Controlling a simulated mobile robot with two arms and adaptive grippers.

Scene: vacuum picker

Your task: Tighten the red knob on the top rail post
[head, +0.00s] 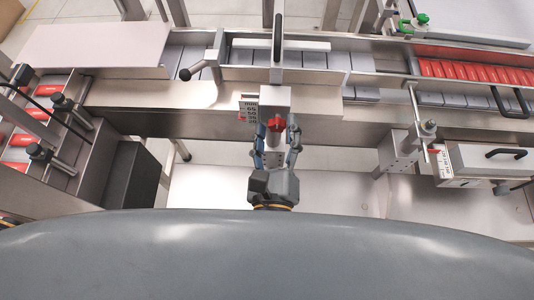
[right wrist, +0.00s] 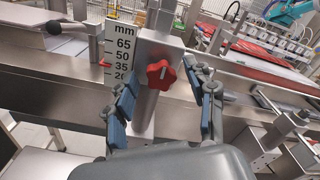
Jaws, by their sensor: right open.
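The red knob (head: 276,124) is on the front of the metal block of the rail post (head: 275,100), beside a mm scale plate (head: 248,110). My right gripper (head: 276,135) is open, with its fingers to the left and right of the knob in the head view. In the right wrist view the knob (right wrist: 160,74) shows as a red star shape between and beyond the blue-padded fingers of the right gripper (right wrist: 166,106). The fingers look apart from the knob.
The steel conveyor frame (head: 200,105) runs across behind the knob. A black-handled lever (head: 198,66) stands to the left. Red packs (head: 470,72) fill a lane at the right. A metal bracket post (head: 400,150) stands right of the gripper.

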